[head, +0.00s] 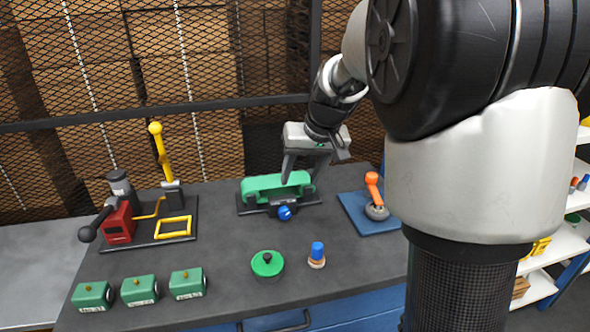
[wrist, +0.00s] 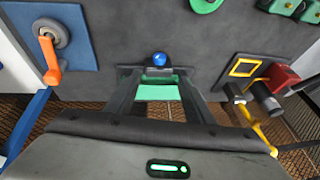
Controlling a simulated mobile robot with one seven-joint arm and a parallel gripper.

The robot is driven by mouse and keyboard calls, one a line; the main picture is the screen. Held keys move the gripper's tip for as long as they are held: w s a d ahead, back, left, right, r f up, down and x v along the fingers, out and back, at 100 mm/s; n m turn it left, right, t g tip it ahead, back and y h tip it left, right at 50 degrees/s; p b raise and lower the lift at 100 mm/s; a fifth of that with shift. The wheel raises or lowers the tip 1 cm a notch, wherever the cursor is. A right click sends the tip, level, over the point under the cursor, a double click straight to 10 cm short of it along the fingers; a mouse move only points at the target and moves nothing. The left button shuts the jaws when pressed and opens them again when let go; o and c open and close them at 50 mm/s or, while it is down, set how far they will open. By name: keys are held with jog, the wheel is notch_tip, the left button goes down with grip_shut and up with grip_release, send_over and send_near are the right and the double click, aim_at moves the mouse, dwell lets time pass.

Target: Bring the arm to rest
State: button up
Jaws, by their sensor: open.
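My gripper (head: 301,178) is at the back middle of the workbench, fingers pointing down over a green fixture (head: 262,187) on a dark base with a blue knob (head: 285,213). The fingers are apart. In the wrist view, my gripper (wrist: 154,72) shows an open gap, with part of the green fixture (wrist: 158,93) visible between the fingers and the blue knob (wrist: 159,59) beyond. I cannot tell whether the fingers touch the fixture. My arm reaches in from the right side of the head view.
Left of the fixture is a board with a red device (head: 119,223) and a yellow lever (head: 161,155). Right is a blue plate (head: 357,222) with an orange handle (head: 373,186). In front are a green disc (head: 267,264), a blue-topped peg (head: 317,252) and green blocks (head: 139,290). Mesh fencing stands behind.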

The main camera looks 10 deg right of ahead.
jog(key=s+a+r+t+h, duration=0.1)
jog(key=s+r, duration=0.2)
jog(key=s, duration=1.1)
jog(key=s+a+r+h, duration=0.1)
jog(key=s+a+r, duration=0.1)
jog(key=s, duration=1.2)
notch_tip(320, 180, up, 12)
jog(key=p, duration=1.2)
jog(key=shift+w+d+p, duration=0.15)
jog(key=shift+w+p, duration=0.25)
jog(key=shift+f, duration=0.1)
